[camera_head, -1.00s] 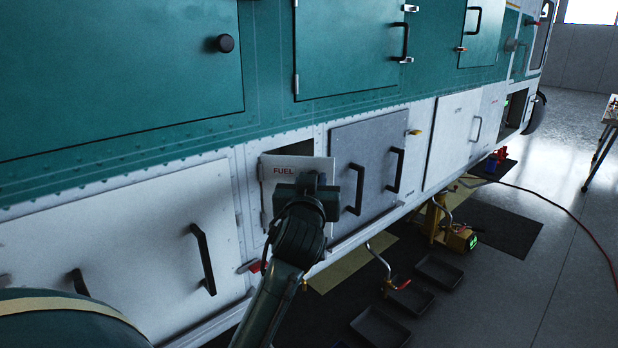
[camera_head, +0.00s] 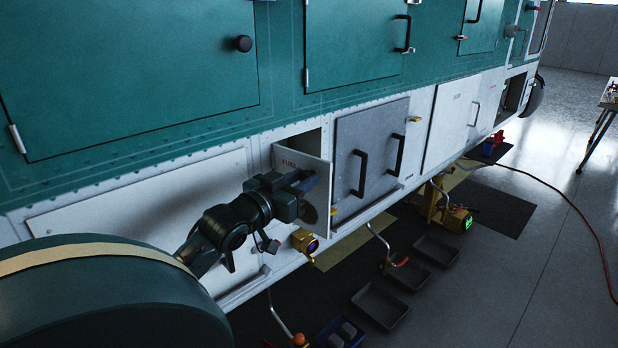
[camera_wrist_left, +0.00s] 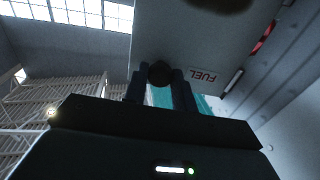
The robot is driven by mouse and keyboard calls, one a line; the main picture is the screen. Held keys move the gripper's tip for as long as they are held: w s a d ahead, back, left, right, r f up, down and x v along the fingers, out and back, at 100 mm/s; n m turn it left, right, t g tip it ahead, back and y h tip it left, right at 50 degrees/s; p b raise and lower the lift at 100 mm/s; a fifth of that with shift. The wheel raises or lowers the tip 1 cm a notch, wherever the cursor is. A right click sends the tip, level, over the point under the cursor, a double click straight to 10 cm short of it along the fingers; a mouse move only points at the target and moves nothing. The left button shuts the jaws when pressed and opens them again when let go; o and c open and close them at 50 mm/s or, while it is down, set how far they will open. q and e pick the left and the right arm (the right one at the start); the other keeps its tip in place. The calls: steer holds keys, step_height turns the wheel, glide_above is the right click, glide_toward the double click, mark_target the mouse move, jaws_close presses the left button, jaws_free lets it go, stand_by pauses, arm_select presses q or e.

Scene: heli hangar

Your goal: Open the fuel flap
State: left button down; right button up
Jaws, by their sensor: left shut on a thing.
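The fuel flap (camera_head: 317,168) is a white panel with red FUEL lettering, low on the helicopter's side. It stands swung out from the body, with a dark opening (camera_head: 305,139) showing behind its top edge. My left gripper (camera_head: 309,183) is at the flap's face and covers part of it. In the left wrist view, the flap (camera_wrist_left: 203,38) fills the top middle, and my left fingers (camera_wrist_left: 160,82) are shut on a round dark knob (camera_wrist_left: 160,72) beside the lettering. My right gripper is not in view.
Grey panels with black handles (camera_head: 362,172) sit right of the flap. A yellow jack (camera_head: 447,212) and black trays (camera_head: 381,305) stand on the floor below. A red hose (camera_head: 560,195) crosses the floor at right, where there is free room.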

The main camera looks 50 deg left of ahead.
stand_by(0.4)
arm_select(q)
steer(key=c, duration=1.1)
jaws_free()
steer(key=shift+c, duration=0.2)
steer(key=shift+s+f, duration=0.1)
steer(key=s+d, duration=0.1)
steer(key=s, duration=1.2)
steer(key=shift+d, duration=0.4)
